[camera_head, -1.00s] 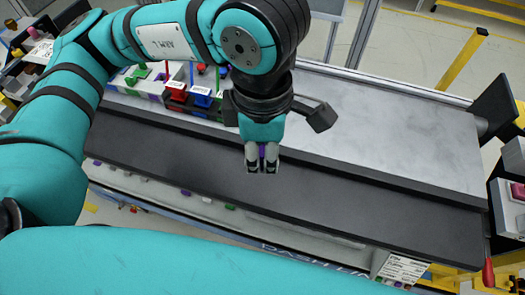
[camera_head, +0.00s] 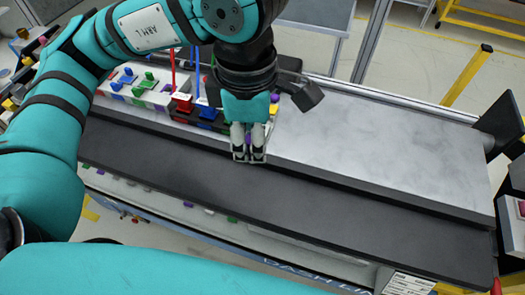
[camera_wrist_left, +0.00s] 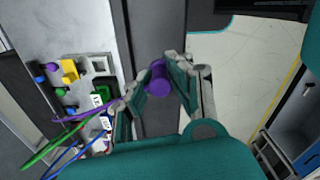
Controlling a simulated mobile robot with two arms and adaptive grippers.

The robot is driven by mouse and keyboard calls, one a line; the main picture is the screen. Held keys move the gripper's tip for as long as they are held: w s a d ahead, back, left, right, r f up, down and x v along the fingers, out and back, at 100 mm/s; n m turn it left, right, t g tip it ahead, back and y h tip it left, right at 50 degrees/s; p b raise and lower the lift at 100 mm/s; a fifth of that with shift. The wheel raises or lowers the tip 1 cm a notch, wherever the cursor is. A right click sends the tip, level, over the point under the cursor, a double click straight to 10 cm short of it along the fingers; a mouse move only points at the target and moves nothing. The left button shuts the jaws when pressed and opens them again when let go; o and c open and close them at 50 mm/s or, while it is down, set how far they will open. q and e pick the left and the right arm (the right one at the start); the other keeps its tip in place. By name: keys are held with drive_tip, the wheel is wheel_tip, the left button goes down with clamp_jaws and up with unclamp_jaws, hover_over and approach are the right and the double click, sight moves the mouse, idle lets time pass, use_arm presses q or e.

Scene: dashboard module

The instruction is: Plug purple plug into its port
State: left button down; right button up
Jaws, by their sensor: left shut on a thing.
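The purple plug (camera_wrist_left: 158,78) is a short purple cylinder between the fingers of my left gripper in the left wrist view. My left gripper (camera_head: 249,158) is shut on it, pointing down over the dark ledge (camera_head: 330,205) of the dashboard module. In the head view the fingers mostly hide the plug. A purple cable (camera_wrist_left: 85,117) shows at the left of the wrist view. Small coloured spots, one purple (camera_head: 188,204), line the front face below the ledge; they are too small to tell whether they are ports. My right gripper is not in view.
A rack (camera_head: 140,92) with coloured plugs stands behind and left of my left gripper. The grey top (camera_head: 375,140) to the right is clear. A dark panel (camera_head: 497,103) stands at the right end.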

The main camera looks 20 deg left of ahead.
use_arm(q)
drive_tip(key=w+a, duration=0.9)
drive_tip(key=a, duration=0.5)
drive_tip(key=w+a, duration=0.8)
drive_tip(key=a, duration=0.6)
drive_tip(key=shift+w, duration=0.35)
idle(0.3)
drive_tip(key=shift+f, duration=0.2)
drive_tip(key=shift+f+b, duration=1.9)
drive_tip(key=shift+f, duration=0.7)
drive_tip(key=shift+w+f, duration=0.1)
drive_tip(key=shift+f, duration=0.05)
drive_tip(key=shift+p, duration=0.5)
drive_tip(key=shift+f+b, duration=0.75)
drive_tip(key=shift+f, duration=0.5)
